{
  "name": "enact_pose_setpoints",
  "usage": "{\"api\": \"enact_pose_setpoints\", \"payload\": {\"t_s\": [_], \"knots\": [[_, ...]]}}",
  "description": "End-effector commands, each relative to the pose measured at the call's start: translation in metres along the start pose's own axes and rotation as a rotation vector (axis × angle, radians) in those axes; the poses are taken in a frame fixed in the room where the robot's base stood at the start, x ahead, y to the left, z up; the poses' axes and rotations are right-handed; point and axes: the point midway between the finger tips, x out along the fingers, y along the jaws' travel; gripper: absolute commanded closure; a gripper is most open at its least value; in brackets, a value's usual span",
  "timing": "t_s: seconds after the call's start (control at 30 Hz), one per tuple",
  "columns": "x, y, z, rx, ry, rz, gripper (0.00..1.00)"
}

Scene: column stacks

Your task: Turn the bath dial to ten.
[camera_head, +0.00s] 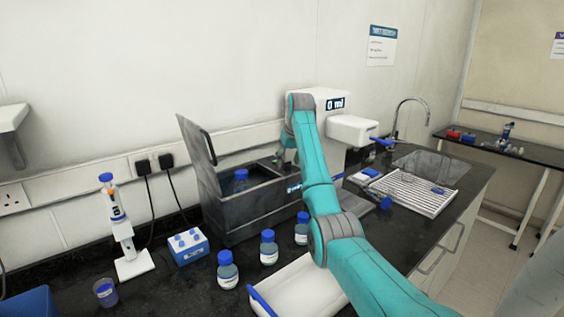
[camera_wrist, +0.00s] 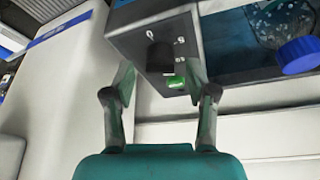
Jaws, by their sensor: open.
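The water bath (camera_head: 255,208) is a dark grey box on the bench with its lid (camera_head: 198,150) raised. A blue-capped bottle (camera_head: 240,180) stands in it. In the wrist view the bath's control panel (camera_wrist: 190,50) carries a dark round dial (camera_wrist: 160,57) with small white marks around it, and a green lit switch (camera_wrist: 175,82) beside it. Which mark the dial points to cannot be read. My gripper (camera_wrist: 158,80) is open, its fingers on either side of the dial and switch. Whether they touch the dial cannot be told. In the head view my arm hides the panel.
Several blue-capped bottles (camera_head: 228,270), a blue tube rack (camera_head: 188,246) and a pipette on a stand (camera_head: 122,235) are in front and left of the bath. A white tray (camera_head: 290,293) lies below my arm. A white dispenser (camera_head: 352,130) and a sink (camera_head: 428,165) are to the right.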

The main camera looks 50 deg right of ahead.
Motion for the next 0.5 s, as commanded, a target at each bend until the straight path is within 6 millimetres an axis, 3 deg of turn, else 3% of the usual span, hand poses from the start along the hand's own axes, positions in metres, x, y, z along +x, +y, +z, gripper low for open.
{"api": "enact_pose_setpoints", "payload": {"t_s": [0.43,0.5], "knots": [[0.0095,0.0048,0.0043,0.001,0.0,0.001,0.43],[0.0095,0.0047,0.0043,0.001,0.0,0.001,0.58]]}}
